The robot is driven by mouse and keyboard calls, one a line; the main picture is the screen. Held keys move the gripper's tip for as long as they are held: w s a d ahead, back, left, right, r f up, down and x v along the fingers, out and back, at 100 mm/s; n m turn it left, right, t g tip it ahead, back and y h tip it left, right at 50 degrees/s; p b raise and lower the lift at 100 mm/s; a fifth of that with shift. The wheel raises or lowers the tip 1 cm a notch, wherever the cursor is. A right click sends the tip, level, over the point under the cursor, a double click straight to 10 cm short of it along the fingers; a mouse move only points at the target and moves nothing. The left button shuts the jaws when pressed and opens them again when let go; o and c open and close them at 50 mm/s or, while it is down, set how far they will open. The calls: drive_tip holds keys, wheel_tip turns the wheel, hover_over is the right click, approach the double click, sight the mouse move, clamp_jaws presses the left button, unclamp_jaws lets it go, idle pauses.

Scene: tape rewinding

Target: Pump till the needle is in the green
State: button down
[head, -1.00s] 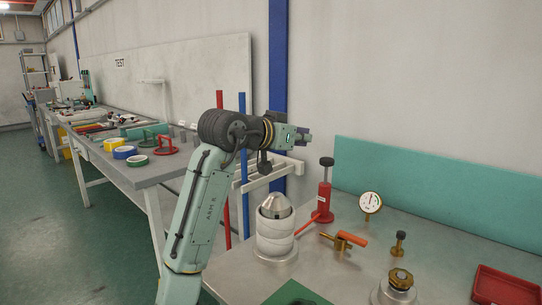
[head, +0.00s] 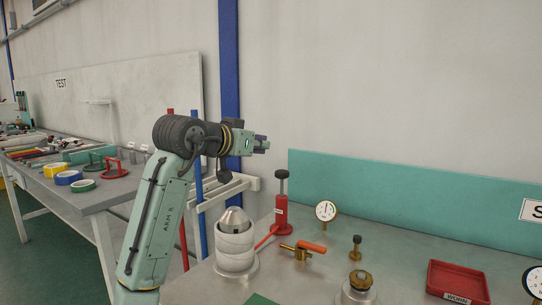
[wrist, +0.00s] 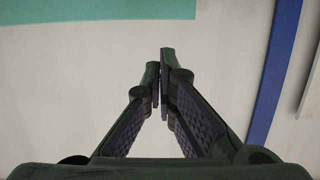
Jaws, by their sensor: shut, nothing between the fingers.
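The red hand pump (head: 281,214) stands upright on the metal bench, with a dark knob (head: 282,174) on top of its rod. A round white gauge (head: 326,211) stands just right of it; its needle and any green band are too small to read. Another gauge (head: 535,281) is cut off at the right edge. My gripper (head: 266,144) is in the air above and left of the pump, apart from it. In the wrist view my gripper (wrist: 162,82) has its fingers together and empty, facing the wall.
On the metal bench (head: 400,262) are a white ringed cylinder with a metal cone (head: 235,240), a brass valve with an orange lever (head: 311,247), a small brass fitting (head: 356,246) and a red tray (head: 458,280). A teal panel (head: 420,200) runs along the back.

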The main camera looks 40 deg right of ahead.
drive_tip(key=p, duration=0.2)
hover_over(280, 172)
drive_tip(key=f, duration=0.2)
drive_tip(key=shift+s+a+f, duration=0.1)
drive_tip(key=shift+s+f, duration=0.1)
drive_tip(key=shift+f, duration=0.1)
drive_tip(key=shift+a+f+p, duration=0.15)
drive_tip(key=shift+f+p, duration=0.2)
drive_tip(key=shift+f, duration=1.55)
